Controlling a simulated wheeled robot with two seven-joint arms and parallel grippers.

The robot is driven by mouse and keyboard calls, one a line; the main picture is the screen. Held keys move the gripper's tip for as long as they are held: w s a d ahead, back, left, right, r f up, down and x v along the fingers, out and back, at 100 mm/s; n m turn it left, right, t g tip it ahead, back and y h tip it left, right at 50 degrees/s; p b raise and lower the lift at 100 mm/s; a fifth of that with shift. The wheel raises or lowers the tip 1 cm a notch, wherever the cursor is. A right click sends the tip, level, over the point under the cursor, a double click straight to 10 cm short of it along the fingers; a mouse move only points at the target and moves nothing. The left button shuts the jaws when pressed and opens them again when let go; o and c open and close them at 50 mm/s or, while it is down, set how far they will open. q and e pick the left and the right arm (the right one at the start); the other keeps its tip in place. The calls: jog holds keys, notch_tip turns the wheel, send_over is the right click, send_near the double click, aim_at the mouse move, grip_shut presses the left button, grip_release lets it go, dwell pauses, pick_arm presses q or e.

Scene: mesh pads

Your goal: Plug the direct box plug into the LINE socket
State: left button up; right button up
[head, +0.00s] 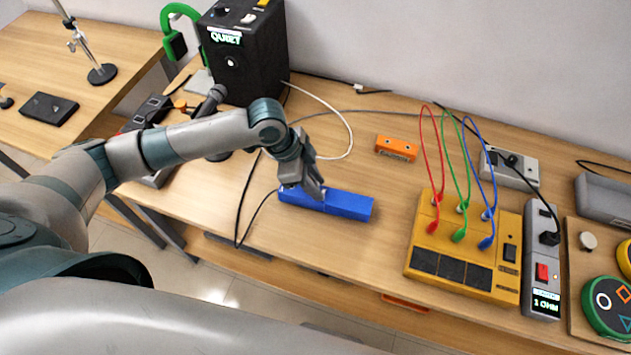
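A blue box (345,204), which may be the direct box, lies on the wooden bench in the middle of the head view. My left gripper (316,187) points down at its left part, and its fingers overlap the box's top in the picture. I cannot tell whether they touch it or are open or shut. A thin black cable (252,217) runs from the box's left end, loops over the bench's front edge and goes back up behind my arm. I cannot make out the plug or a LINE label. My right gripper is not in view.
A black speaker-like box (245,55) reading QUIET stands at the back left. An orange box (397,148) lies behind the blue one. A yellow panel (465,262) with red, green and blue leads and a grey power strip (541,270) are at right. Bench (385,215) is clear between.

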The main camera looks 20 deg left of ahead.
pick_arm(q)
jog(key=shift+o, duration=0.3)
jog(key=shift+r, duration=0.15)
jog(key=shift+a+r, duration=0.3)
jog(key=shift+r, duration=0.15)
jog(key=b+v, duration=0.3)
jog(key=v, duration=1.3)
jog(key=shift+b, duration=0.35)
jog(key=shift+s, duration=0.1)
